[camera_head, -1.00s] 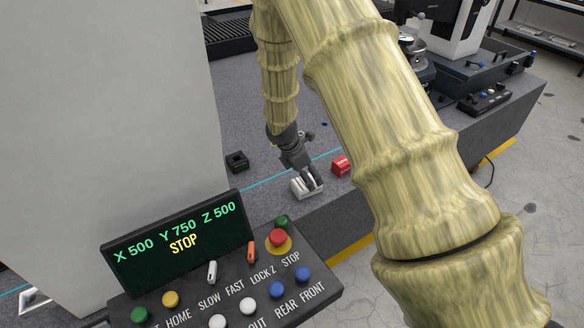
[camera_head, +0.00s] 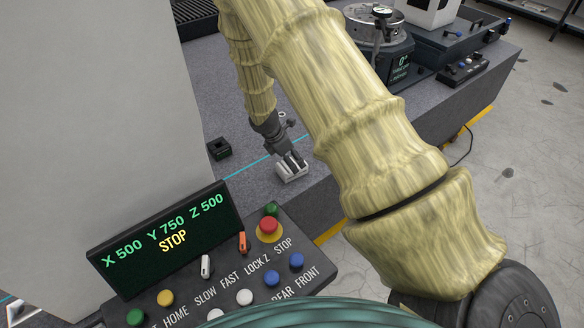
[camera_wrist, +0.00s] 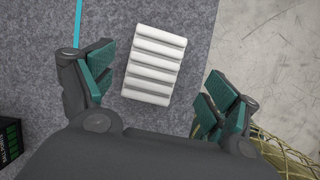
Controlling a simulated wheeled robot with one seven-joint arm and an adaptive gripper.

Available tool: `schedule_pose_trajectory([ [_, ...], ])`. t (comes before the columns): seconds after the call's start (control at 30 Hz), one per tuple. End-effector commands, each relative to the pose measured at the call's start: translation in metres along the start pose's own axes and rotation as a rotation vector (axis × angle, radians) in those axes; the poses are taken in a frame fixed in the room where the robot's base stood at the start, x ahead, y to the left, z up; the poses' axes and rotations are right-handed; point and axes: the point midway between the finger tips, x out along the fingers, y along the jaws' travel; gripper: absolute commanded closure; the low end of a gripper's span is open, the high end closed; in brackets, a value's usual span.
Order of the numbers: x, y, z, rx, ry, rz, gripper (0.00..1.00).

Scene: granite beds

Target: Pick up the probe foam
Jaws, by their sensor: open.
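The probe foam looks to be the white ridged block (camera_head: 292,172) on the grey granite bed, near its front edge. In the wrist view the block (camera_wrist: 154,65) lies slightly tilted between my fingers, with several parallel ridges across it. My gripper (camera_head: 289,160) points down right over it, partly covering it in the head view. In the wrist view my gripper (camera_wrist: 160,80) is open, with green finger pads on both sides and gaps between them and the block. Its height above the block is hard to tell.
A small black open box (camera_head: 219,148) sits left of the block by a cyan line. A control panel (camera_head: 210,262) and a pale column (camera_head: 100,110) are in front. The bed (camera_head: 335,205) ends just right of the block. Instruments (camera_head: 385,45) stand behind.

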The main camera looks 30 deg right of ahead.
Motion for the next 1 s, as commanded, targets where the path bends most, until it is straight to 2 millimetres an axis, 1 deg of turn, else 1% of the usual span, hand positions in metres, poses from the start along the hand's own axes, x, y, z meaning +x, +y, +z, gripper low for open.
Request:
schedule_pose_trajectory([
  [0.3,0.026,0.005,-0.006,-0.001,0.000,-0.002,0.12],
  [0.5,0.044,0.005,-0.006,-0.001,0.000,-0.002,0.12],
  [0.67,0.050,0.006,-0.007,-0.001,0.000,-0.001,0.12],
  [1.0,0.050,0.006,-0.007,-0.001,0.000,-0.001,0.12],
])
